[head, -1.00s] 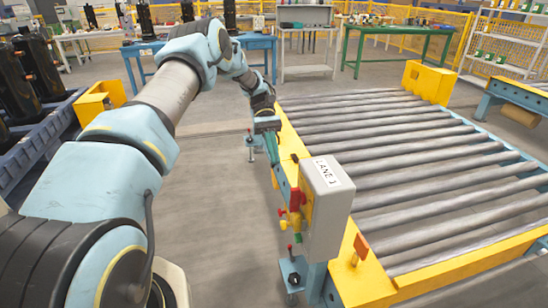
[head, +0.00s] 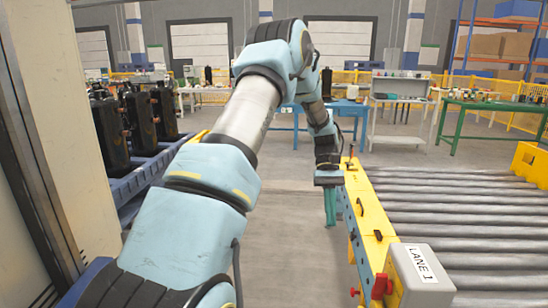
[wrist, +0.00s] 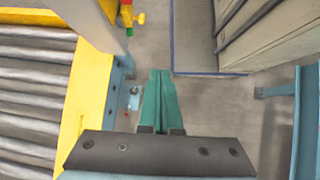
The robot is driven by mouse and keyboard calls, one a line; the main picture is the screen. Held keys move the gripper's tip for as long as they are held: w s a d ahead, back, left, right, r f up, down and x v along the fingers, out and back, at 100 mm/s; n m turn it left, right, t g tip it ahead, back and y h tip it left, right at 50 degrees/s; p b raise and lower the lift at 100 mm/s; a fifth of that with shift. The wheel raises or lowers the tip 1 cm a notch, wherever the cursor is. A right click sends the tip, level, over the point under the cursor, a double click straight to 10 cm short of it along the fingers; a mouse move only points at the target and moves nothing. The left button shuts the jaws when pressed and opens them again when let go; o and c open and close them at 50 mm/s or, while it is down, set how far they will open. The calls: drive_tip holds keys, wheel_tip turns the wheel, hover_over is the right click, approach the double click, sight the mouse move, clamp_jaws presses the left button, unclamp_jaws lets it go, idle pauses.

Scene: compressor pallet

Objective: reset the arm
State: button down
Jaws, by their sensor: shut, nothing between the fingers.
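My gripper (head: 330,207) hangs at the end of my arm, beside the left edge of the roller conveyor (head: 450,215) in the head view. In the wrist view its green fingers (wrist: 160,100) are together, with nothing between them. They point down over bare grey floor, apart from the conveyor's yellow side rail (wrist: 88,95). My arm reaches forward from the lower left of the head view, bent at the elbow.
A grey box labelled LANE 1 (head: 418,276) stands at the conveyor's near end. Black compressors (head: 140,118) stand on a blue pallet (head: 150,170) at the left. A cream wall panel (head: 70,120) rises close at far left. Blue and green tables (head: 495,105) stand behind.

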drive_tip(key=s+a+r+t, duration=0.3)
drive_tip(key=s+a+t, duration=0.1)
drive_tip(key=a, duration=0.7)
drive_tip(key=s+a+r+t, duration=0.2)
drive_tip(key=s+a+t, duration=0.3)
drive_tip(key=a, duration=0.6)
drive_tip(key=shift+s+a+r, duration=0.35)
drive_tip(key=shift+s+r, duration=0.05)
drive_tip(key=shift+s, duration=0.65)
